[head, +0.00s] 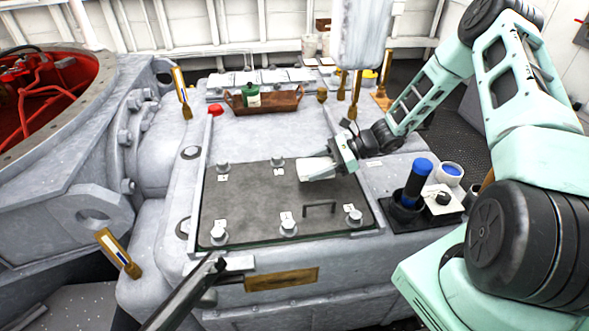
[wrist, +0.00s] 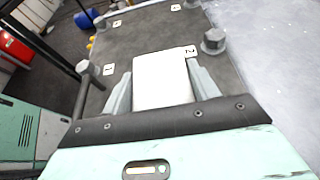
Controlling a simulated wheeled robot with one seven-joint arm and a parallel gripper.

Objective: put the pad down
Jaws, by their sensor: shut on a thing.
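The pad (head: 314,169) is a pale, whitish block. My gripper (head: 328,165) is shut on it over the right rear part of a dark bolted cover plate (head: 255,195). In the wrist view the white pad (wrist: 162,82) sits between the two grey fingers of my gripper (wrist: 163,90). The dark plate (wrist: 140,40) spreads out beyond and below it. A small label marked 2 (wrist: 191,51) lies just past the pad's far end. I cannot tell whether the pad's underside touches the plate. The fingers partly hide the pad's sides.
Several bolts with numbered labels stand around the plate, one at its front left (head: 218,236). A brown tray (head: 265,101) lies behind. A blue-capped cylinder (head: 417,178) stands at right. The plate's middle is clear.

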